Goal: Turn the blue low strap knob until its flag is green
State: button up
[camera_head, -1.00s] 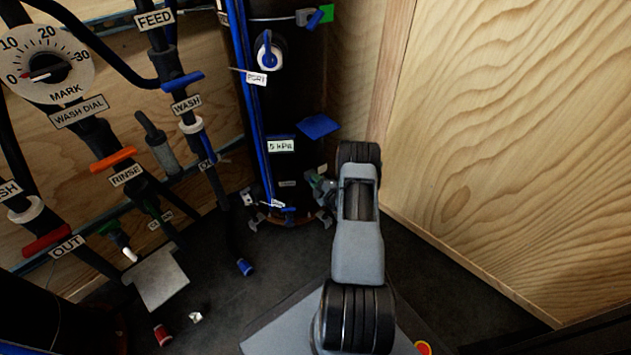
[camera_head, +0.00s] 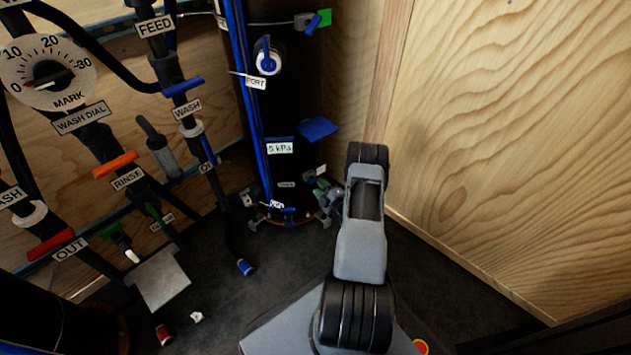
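The black filter column (camera_head: 291,110) stands in the corner, with blue piping down its left side. Low on its right side, a small grey fitting with a dark green patch (camera_head: 321,184) shows beside my arm. The low strap knob cannot be made out clearly there, and I cannot tell whether the green patch is its flag. My gripper (camera_head: 331,200) is at this spot, small and mostly hidden by my wrist; its fingers cannot be told apart. Higher up, another strap has a blue knob (camera_head: 313,24) beside a bright green flag (camera_head: 324,18).
A blue port knob (camera_head: 267,61) and a blue plate (camera_head: 318,129) stick out from the column. Pipes with valves and a wash dial (camera_head: 47,74) fill the left wall. A wooden wall (camera_head: 500,140) stands at right. A blue cap (camera_head: 245,267) lies on the dark floor.

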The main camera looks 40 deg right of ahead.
jog(key=s+p, duration=0.2)
jog(key=s, duration=0.7)
jog(key=shift+s, duration=0.35)
